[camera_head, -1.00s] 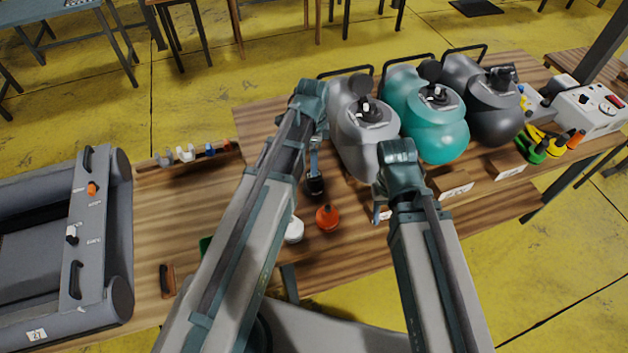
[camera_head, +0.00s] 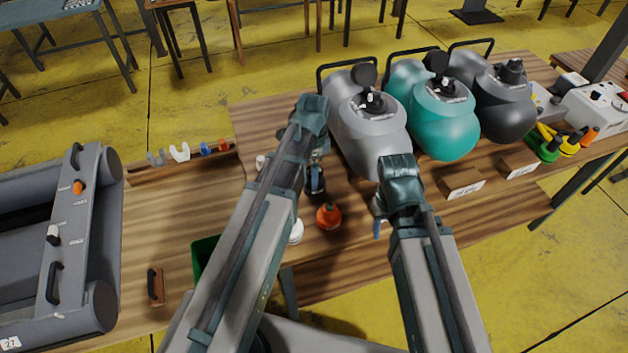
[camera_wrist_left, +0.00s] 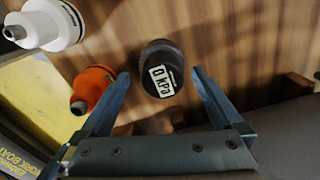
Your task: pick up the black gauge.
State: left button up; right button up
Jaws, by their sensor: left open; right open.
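The black gauge (camera_wrist_left: 158,64) with a white "0 KPa" label is in the middle of the left wrist view, on the wooden table. It lies between the spread fingers of my left gripper (camera_wrist_left: 160,76), which is open; I cannot tell if either finger touches it. In the head view the gauge (camera_head: 316,182) is a small dark shape beside my left arm, partly hidden by the gripper. My right gripper (camera_head: 379,215) is open and empty, in front of the grey rounded boat part, mostly hidden by its own arm.
An orange nozzle piece (camera_head: 328,216) and a white one (camera_head: 296,231) stand close to the gauge. Grey, teal (camera_head: 446,125) and dark rounded bodies stand behind to the right. A grey inflatable boat (camera_head: 105,240) is at left. A green bin (camera_head: 204,256) is partly behind my left arm.

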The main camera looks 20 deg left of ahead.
pick_arm(q)
notch_tip(320, 180, down, 4)
jog(key=b, duration=0.3)
jog(key=shift+f+b, duration=0.25)
jog(key=shift+b, duration=0.15)
jog(key=shift+r, duration=0.1)
jog(key=c, duration=1.3)
jog(key=shift+o, duration=0.2)
notch_tip(320, 180, up, 10)
jog(key=p, duration=1)
